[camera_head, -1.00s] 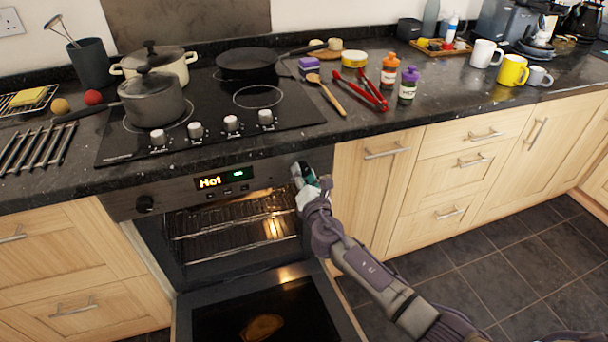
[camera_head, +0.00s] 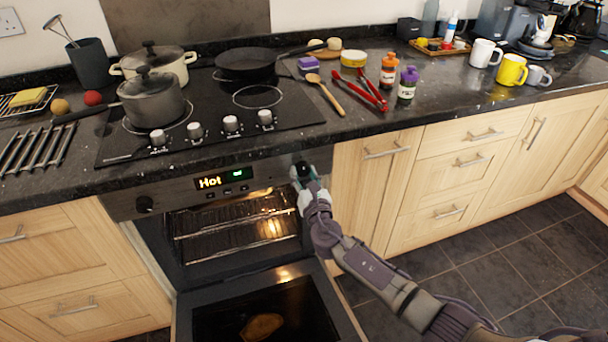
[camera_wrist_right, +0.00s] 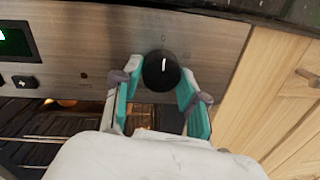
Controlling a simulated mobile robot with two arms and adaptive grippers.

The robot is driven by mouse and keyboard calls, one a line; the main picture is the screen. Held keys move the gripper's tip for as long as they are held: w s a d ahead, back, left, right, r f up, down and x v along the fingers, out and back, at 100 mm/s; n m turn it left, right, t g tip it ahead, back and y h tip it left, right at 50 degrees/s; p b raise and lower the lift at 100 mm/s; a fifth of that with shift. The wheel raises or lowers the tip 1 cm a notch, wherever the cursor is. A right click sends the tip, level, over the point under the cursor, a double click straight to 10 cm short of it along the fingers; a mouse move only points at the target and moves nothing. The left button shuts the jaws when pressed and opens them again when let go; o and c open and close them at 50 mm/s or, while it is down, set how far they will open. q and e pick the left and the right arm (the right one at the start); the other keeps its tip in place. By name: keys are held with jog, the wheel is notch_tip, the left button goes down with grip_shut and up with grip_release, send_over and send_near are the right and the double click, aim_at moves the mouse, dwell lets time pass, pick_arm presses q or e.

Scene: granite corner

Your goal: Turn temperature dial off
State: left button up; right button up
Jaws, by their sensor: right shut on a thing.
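The temperature dial (camera_wrist_right: 161,72) is a round black knob with a white mark that points almost straight up in the right wrist view. It sits at the right end of the oven's steel control panel (camera_head: 270,175). My right gripper (camera_head: 303,172) is at the dial in the head view and mostly covers it there. In the right wrist view its teal-lined fingers (camera_wrist_right: 160,90) are on both sides of the dial, shut on it. The display (camera_head: 222,180) reads "Hot" in yellow with a green patch beside it. My left gripper is not in view.
The oven door (camera_head: 265,310) hangs open below the panel, with a brown item on it and lit racks (camera_head: 235,235) inside. The worktop edge (camera_head: 385,130) overhangs above; wooden cabinets stand to the right.

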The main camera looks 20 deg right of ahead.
jog(key=shift+f, duration=0.15)
jog(key=o, duration=1.1)
jog(key=shift+o, duration=0.2)
jog(key=s, duration=1.2)
jog(key=shift+a+f, duration=0.2)
jog(key=shift+a, duration=0.05)
